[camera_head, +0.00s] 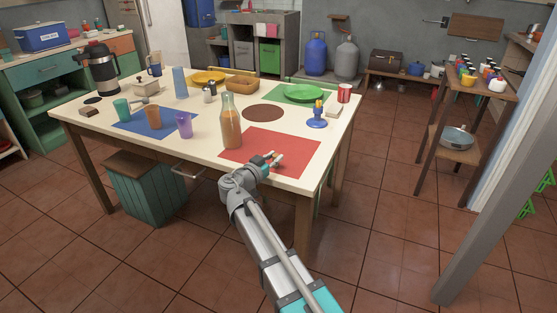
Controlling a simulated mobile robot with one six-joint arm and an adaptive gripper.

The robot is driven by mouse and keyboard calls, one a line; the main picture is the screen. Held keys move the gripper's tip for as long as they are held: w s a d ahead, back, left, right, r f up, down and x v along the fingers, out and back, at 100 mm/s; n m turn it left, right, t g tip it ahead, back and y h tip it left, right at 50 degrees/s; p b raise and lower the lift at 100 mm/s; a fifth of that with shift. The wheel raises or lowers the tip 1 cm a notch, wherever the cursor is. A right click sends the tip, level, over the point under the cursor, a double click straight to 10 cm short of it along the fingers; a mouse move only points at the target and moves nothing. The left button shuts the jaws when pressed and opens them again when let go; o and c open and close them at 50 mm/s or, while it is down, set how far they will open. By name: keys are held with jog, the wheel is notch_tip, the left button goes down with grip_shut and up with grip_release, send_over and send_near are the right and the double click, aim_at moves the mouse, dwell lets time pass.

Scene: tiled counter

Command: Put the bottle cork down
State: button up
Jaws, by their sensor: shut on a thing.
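My gripper (274,161) is over the near part of the red placemat (292,142) on the dining table. It is shut on a small tan thing at its fingertips, which looks like the bottle cork (279,157). The cork is tiny here and partly hidden by the fingers. I cannot tell whether it touches the mat. A glass bottle (231,129) with orange-brown contents stands upright just left of the gripper, at the mat's left edge. I see no cork in its mouth.
A blue mat (157,124) with several cups lies to the left. A brown round mat (263,113), a blue egg-cup-like holder (317,121), a red can (344,93) and a green plate (304,93) stand behind. The red mat's right part is clear.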

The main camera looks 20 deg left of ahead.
jog(key=shift+f, duration=0.2)
jog(key=o, duration=0.7)
jog(key=shift+r, duration=0.25)
jog(key=v, duration=1.2)
